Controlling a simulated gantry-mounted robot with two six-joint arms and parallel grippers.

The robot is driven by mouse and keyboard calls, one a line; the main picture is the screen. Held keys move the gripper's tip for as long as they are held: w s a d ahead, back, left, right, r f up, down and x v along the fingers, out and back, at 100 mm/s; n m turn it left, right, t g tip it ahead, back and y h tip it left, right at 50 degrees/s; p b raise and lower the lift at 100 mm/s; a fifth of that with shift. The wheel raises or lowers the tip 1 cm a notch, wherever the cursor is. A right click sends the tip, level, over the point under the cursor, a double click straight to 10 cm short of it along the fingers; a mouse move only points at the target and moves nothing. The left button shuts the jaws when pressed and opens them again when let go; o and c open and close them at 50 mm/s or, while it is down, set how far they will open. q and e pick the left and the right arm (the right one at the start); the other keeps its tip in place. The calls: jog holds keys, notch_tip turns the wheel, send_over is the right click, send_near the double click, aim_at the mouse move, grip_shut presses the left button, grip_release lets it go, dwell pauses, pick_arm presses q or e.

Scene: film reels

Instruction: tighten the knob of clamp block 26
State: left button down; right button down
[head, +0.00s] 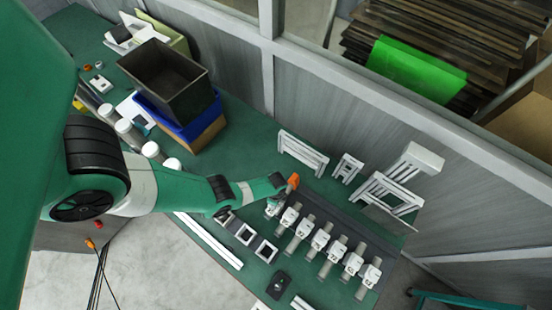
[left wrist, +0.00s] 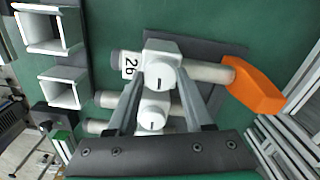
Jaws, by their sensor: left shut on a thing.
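Clamp block 26 (left wrist: 130,65) is a white block on a grey rod, its label showing in the left wrist view. The rod ends in an orange piece (left wrist: 256,88), also visible in the head view (head: 293,181). The block's round white knob (left wrist: 160,77) carries a dark line mark. My left gripper (left wrist: 162,82) has its two fingers on either side of this knob, shut on it. In the head view my left gripper (head: 274,204) is at the left end of the clamp row, largely hiding block 26. My right gripper is out of view.
Several similar clamp blocks (head: 320,240) on rods continue to the right, with one knob (left wrist: 151,121) close beside my fingers. White frames (head: 303,152) stand behind. Square white pieces (head: 244,234) lie in front. A dark bin (head: 165,78) stands at the back left.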

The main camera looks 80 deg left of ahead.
pick_arm(q)
jog(key=shift+m, duration=0.4)
jog(key=shift+c, duration=1.5)
grip_release()
